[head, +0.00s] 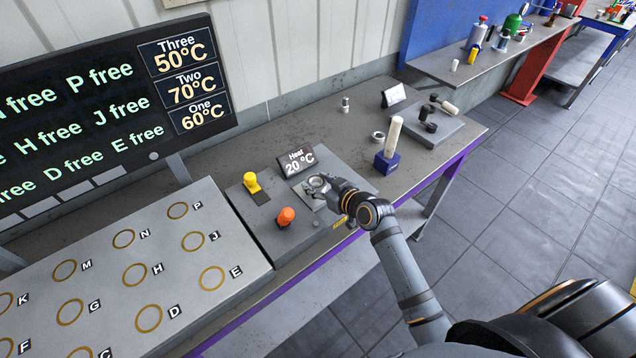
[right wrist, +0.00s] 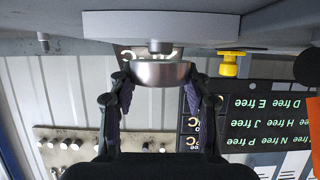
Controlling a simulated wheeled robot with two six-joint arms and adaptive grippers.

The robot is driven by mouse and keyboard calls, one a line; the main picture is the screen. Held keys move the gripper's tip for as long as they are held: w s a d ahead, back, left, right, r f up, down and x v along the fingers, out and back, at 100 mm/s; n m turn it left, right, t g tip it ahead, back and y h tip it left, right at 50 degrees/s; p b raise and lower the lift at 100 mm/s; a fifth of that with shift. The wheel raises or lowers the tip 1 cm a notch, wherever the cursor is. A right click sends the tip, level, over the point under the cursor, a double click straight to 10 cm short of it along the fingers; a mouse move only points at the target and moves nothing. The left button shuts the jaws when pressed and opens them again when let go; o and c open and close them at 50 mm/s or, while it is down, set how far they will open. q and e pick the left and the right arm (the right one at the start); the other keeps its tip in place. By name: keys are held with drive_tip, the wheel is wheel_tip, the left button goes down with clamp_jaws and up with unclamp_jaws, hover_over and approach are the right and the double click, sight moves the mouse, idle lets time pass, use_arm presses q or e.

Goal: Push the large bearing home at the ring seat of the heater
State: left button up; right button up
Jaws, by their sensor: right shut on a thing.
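The heater (head: 270,222) is a grey box on the bench with a sign reading Heat 20 °C. My right gripper (head: 331,189) is over its right part, shut on the large bearing (head: 318,184), a shiny metal ring. The right wrist view is upside down; there the bearing (right wrist: 160,74) sits between the two fingers. The bearing is lined up with the stub, with a gap to the plate. Whether the stub enters the bore is hidden. My left gripper is not in view.
A yellow knob (head: 251,182) and an orange knob (head: 286,216) stand on the heater. A blue block with a pale upright rod (head: 393,138) and a small ring (head: 378,136) stand to the right. The tray with lettered rings (head: 195,264) lies left.

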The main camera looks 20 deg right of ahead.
drive_tip(key=shift+f+b, duration=0.7)
drive_tip(key=shift+f, duration=0.2)
drive_tip(key=o, duration=1.5)
drive_tip(key=shift+v, duration=6)
drive_tip(key=shift+s+f, duration=0.1)
drive_tip(key=shift+f, duration=0.05)
